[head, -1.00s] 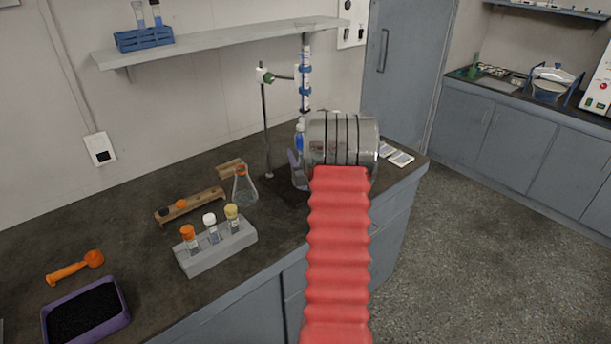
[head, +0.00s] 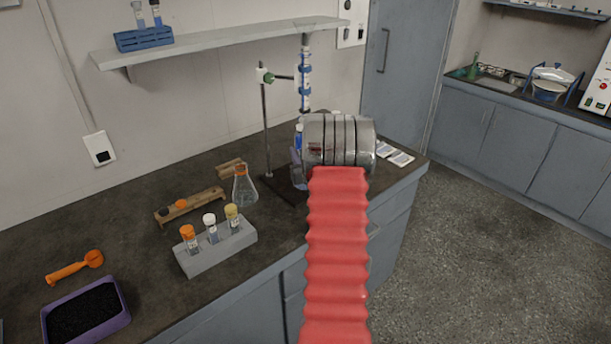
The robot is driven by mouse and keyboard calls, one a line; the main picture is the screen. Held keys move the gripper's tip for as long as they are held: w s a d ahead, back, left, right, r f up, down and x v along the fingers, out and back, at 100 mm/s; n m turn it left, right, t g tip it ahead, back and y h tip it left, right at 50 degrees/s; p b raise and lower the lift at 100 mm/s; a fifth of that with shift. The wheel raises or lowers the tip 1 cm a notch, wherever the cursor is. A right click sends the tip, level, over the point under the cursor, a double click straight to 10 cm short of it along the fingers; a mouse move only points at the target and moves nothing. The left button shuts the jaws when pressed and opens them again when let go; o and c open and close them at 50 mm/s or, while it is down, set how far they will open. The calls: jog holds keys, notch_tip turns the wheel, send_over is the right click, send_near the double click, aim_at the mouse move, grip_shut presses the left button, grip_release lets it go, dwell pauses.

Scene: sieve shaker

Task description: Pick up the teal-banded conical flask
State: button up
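I cannot make out a teal band on any flask here. A clear conical flask with an orange band (head: 244,186) at its neck stands upright on the dark bench, left of my arm. A bluish, clear item (head: 297,172) below the burette is partly hidden by my metal arm end, and I cannot tell what it is. A small green item (head: 473,67) stands on the far right counter, too small to identify. My gripper's fingers are hidden behind my arm's metal end and red sleeve.
A burette stand (head: 265,120) rises behind my arm. A grey rack (head: 218,250) with capped vials, wooden racks, an orange scoop (head: 75,267) and a purple tray (head: 125,312) occupy the bench. A shelf (head: 220,42) overhangs it. The floor at right is clear.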

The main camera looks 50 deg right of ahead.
grip_shut()
jog(key=shift+r, duration=0.25)
dwell(0.4)
jog(key=r+v, duration=0.3)
jog(key=v, duration=1.5)
dwell(0.9)
jog(key=shift+r, duration=0.1)
dwell(0.5)
jog(key=shift+r, duration=0.1)
jog(key=shift+r, duration=2.4)
